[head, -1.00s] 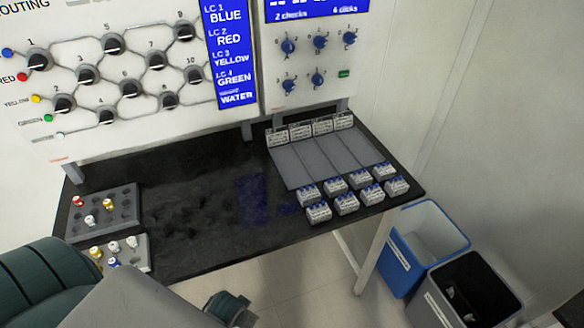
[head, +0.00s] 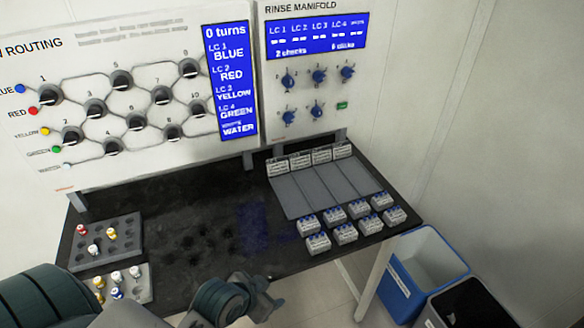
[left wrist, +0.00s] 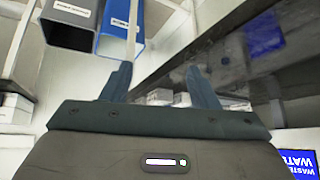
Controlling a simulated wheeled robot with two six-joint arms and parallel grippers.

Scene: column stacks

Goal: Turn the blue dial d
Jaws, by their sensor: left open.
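Several blue dials sit on the rinse manifold panel (head: 330,55) at the upper right of the head view, three above and two below. The lower ones are a left dial (head: 289,117) and a right dial (head: 316,111). Their letters are too small to read, so I cannot tell which is d. My left gripper (head: 268,300) is in front of the table's front edge, well below and apart from the dials. In the left wrist view its two fingers (left wrist: 159,82) are spread with nothing between them. My right gripper is not in view.
The routing panel (head: 140,110) with black knobs stands at left. The dark table (head: 190,225) holds vial racks (head: 124,245) at left and a grey tray (head: 290,200) with small blocks at right. Blue (head: 398,285) and grey bins stand at lower right. The table's middle is clear.

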